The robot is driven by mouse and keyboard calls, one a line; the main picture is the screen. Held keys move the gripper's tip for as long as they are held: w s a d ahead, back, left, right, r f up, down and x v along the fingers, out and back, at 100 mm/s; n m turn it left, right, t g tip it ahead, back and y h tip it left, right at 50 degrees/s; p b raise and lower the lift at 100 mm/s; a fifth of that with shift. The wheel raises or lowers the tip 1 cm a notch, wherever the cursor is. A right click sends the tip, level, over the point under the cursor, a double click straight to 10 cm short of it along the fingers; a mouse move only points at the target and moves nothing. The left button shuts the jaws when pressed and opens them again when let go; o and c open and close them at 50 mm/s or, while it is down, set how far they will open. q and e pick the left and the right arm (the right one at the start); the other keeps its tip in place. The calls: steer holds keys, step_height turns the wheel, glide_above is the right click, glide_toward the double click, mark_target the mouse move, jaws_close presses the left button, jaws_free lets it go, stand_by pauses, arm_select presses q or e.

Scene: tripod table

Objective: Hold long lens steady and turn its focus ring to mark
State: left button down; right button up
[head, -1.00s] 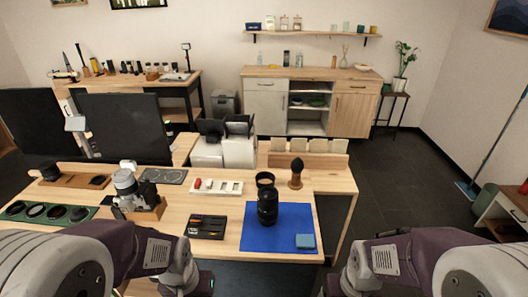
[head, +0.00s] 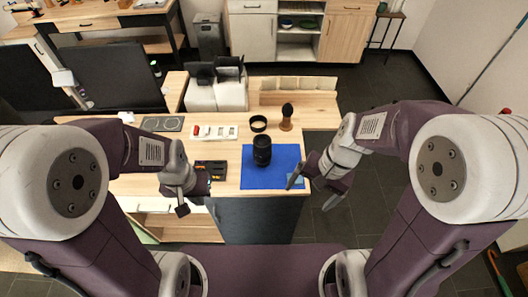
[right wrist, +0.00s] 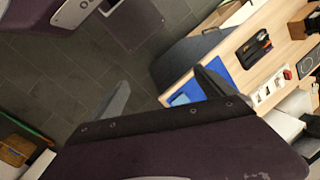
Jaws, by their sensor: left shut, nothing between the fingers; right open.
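The long black lens (head: 262,150) stands upright on the blue mat (head: 262,181) near the table's front edge. Its focus mark is too small to make out. My left gripper (head: 183,209) is shut and empty, left of the mat at the table's front edge and apart from the lens. My right gripper (head: 312,193) is open and empty, at the mat's front right corner and apart from the lens. In the right wrist view its spread fingers (right wrist: 163,92) show, with part of the blue mat beyond; I cannot make out the lens there.
A black tray of small tools (head: 212,166) is left of the mat. A black ring (head: 259,123) and a dark-topped brush (head: 287,116) stand behind the lens. A white tray (head: 214,132) is further left.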

steer(key=w+a+m+y+b, duration=0.3)
steer(key=w+a+m+y, duration=0.2)
steer(key=w+a+m, duration=0.15)
steer(key=m+t+y+b, duration=0.3)
steer(key=m+y+b, duration=0.3)
steer(key=m, duration=0.1)
glide_above(269, 157)
steer(key=d, duration=0.4)
step_height(269, 157, down, 8)
steer(key=d+f, duration=0.1)
steer(key=f, duration=0.2)
steer(key=d+f+m+t+b, duration=0.1)
steer(key=f, duration=0.2)
steer(key=d+f+m, duration=0.1)
steer(key=f, duration=0.2)
steer(key=shift+s+d+f+m+b, duration=0.1)
steer(key=shift+s+d+m+b, duration=0.05)
steer(key=shift+s+m+b, duration=0.15)
steer(key=shift+w+d+f, duration=0.1)
steer(key=shift+d+f, duration=0.05)
steer(key=b+x, duration=0.2)
steer(key=x, duration=0.6)
steer(key=shift+w+b, duration=0.1)
steer(key=shift+b, duration=0.3)
steer(key=shift+b+x, duration=0.3)
steer(key=shift+x, duration=0.65)
